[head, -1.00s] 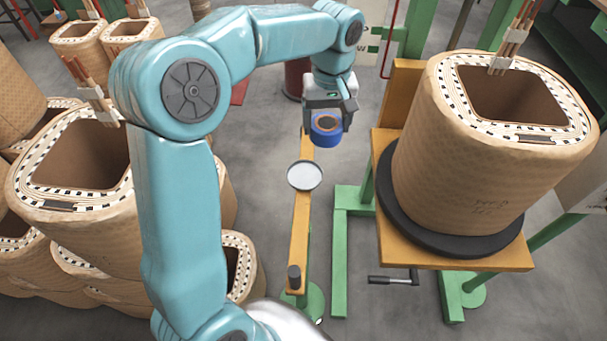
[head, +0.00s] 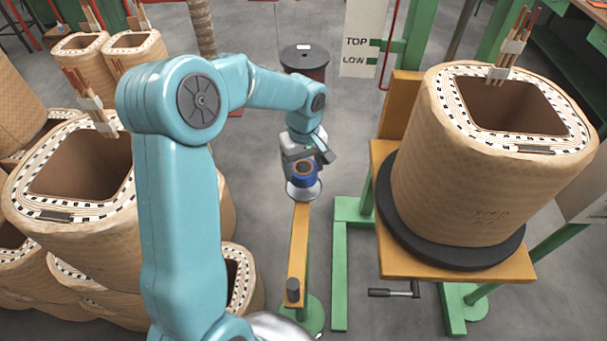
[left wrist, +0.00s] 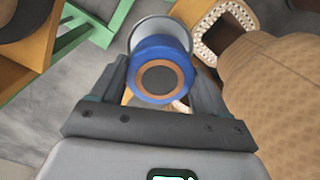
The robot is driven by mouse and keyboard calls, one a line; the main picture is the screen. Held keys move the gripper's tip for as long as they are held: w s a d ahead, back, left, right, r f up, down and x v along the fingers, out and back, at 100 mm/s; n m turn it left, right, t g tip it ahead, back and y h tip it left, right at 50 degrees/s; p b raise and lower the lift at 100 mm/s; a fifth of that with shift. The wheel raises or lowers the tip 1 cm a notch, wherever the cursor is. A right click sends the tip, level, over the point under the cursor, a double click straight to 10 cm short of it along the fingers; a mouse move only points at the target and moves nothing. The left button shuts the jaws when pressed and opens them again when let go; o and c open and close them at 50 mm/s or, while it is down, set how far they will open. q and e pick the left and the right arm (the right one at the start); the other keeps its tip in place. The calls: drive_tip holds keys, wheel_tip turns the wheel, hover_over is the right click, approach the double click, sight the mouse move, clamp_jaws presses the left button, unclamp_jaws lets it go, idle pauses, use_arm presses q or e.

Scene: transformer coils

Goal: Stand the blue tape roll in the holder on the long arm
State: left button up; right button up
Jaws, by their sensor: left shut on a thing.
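The blue tape roll (head: 308,180), with a brown core, is between the fingers of my left gripper (head: 303,160). In the left wrist view the roll (left wrist: 160,75) sits between both fingers of the gripper (left wrist: 158,85), its face toward the camera. The holder (head: 292,191) is a pale round dish on the long yellow arm (head: 299,245). The roll overlaps the holder in the head view and hides much of it. In the wrist view the holder's rim (left wrist: 148,25) shows just beyond the roll. I cannot tell whether they touch. My right gripper is not in view.
A large wrapped coil (head: 470,180) stands on a black turntable (head: 450,250) to the right, with a crank (head: 393,291) below. Several coils (head: 75,200) crowd the left. A dark peg (head: 292,289) stands at the long arm's near end. Grey floor is clear between.

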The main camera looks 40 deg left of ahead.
sight(304, 176)
use_arm(q)
wheel_tip(304, 176, down, 4)
drive_tip(key=shift+r, duration=0.1)
drive_tip(key=shift+r, duration=0.1)
drive_tip(key=o, duration=1.1)
drive_tip(key=shift+f, duration=0.2)
wheel_tip(304, 176, up, 12)
drive_tip(key=shift+r, duration=0.25)
